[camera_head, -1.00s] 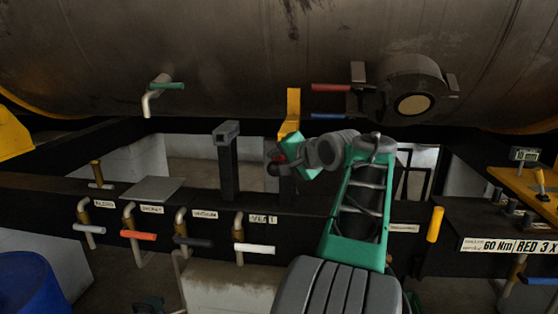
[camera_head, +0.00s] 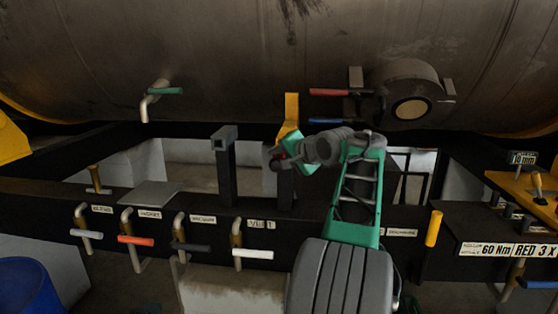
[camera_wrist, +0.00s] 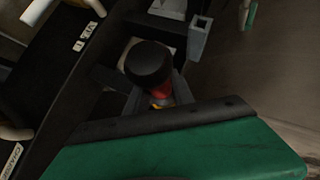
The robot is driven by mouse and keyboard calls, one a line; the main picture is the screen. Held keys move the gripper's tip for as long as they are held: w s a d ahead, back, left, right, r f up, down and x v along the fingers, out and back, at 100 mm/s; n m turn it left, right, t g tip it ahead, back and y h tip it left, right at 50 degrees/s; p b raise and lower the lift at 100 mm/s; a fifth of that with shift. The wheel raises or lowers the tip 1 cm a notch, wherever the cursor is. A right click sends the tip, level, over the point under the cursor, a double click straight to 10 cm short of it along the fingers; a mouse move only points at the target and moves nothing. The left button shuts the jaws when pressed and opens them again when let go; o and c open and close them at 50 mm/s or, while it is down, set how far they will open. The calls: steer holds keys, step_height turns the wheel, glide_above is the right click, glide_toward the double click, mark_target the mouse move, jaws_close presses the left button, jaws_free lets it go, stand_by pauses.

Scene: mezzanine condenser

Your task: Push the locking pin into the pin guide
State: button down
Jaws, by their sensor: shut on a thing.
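My gripper (camera_head: 284,160) is shut on the locking pin, which has a black knob (camera_wrist: 148,63) and a red collar (camera_wrist: 165,92). In the wrist view the knob stands out between the dark fingers, with a bit of yellow below the collar. In the head view the pin's dark end (camera_head: 275,164) points left. It is beside a dark post (camera_head: 286,188) under a yellow bracket (camera_head: 291,110). To the left a grey square tube (camera_head: 224,138), possibly the pin guide, sits on another post; it also shows in the wrist view (camera_wrist: 197,35). The pin's tip is hidden.
A large tank (camera_head: 230,60) spans the back, with red (camera_head: 328,92) and blue (camera_head: 327,116) handles close above the gripper. Labelled valves with white, orange and dark handles line the black front rail (camera_head: 310,232). A yellow cylinder (camera_head: 433,228) stands right of my arm.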

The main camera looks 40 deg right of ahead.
steer(key=shift+w+d+r, duration=0.25)
steer(key=shift+w+d, duration=0.2)
steer(key=shift+d, duration=0.1)
steer(key=shift+w+d, duration=0.65)
steer(key=shift+d, duration=0.25)
steer(key=shift+w+d, duration=0.65)
steer(key=shift+d, duration=0.2)
steer(key=c, duration=1)
jaws_free()
steer(key=shift+f, duration=0.2)
